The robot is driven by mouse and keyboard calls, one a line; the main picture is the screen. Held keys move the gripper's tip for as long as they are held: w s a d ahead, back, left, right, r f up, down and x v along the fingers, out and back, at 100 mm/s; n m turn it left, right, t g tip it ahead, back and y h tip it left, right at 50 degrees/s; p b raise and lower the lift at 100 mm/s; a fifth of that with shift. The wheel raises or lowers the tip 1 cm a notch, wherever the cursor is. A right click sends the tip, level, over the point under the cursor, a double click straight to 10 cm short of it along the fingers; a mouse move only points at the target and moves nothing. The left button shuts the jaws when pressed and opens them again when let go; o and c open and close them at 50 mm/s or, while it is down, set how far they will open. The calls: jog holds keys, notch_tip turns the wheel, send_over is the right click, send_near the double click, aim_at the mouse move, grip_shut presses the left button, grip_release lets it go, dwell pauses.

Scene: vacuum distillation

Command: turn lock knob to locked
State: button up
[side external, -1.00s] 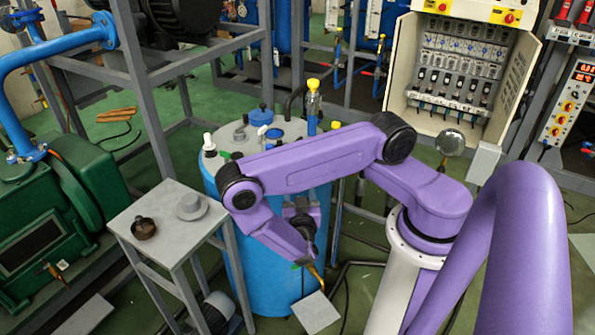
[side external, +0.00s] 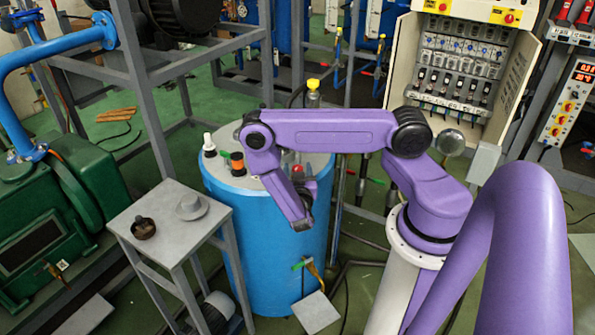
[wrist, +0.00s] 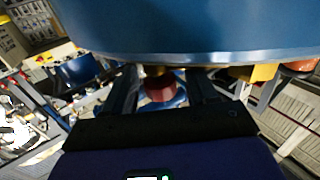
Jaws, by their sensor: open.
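A dark red round knob (wrist: 160,88) lies between the two fingers of my open gripper (wrist: 161,92) in the wrist view, below the blue curved body that fills the top. I cannot tell whether the fingers touch it. In the side view my gripper (side external: 302,184) is at the front right of the blue tank's top, partly hidden by my own arm. A small red part (side external: 297,169) shows beside it. No lock marking is readable, so I cannot confirm which part is the lock knob.
The blue tank (side external: 226,225) carries a white-topped fitting (side external: 209,143) and an orange cylinder (side external: 237,163) on its lid. A low valve (side external: 309,267) is on its front. A small grey table (side external: 168,225) stands left. An open control cabinet (side external: 455,75) stands behind right.

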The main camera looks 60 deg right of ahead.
jog(key=c, duration=0.9)
jog(key=shift+g, duration=0.3)
jog(key=shift+m+g+h, duration=0.65)
jog(key=shift+m+g, duration=0.45)
jog(key=shift+g, duration=0.35)
jog(key=shift+m+g+h, duration=0.65)
jog(key=shift+m+g, duration=0.45)
jog(key=shift+g, duration=0.35)
jog(key=o, duration=0.9)
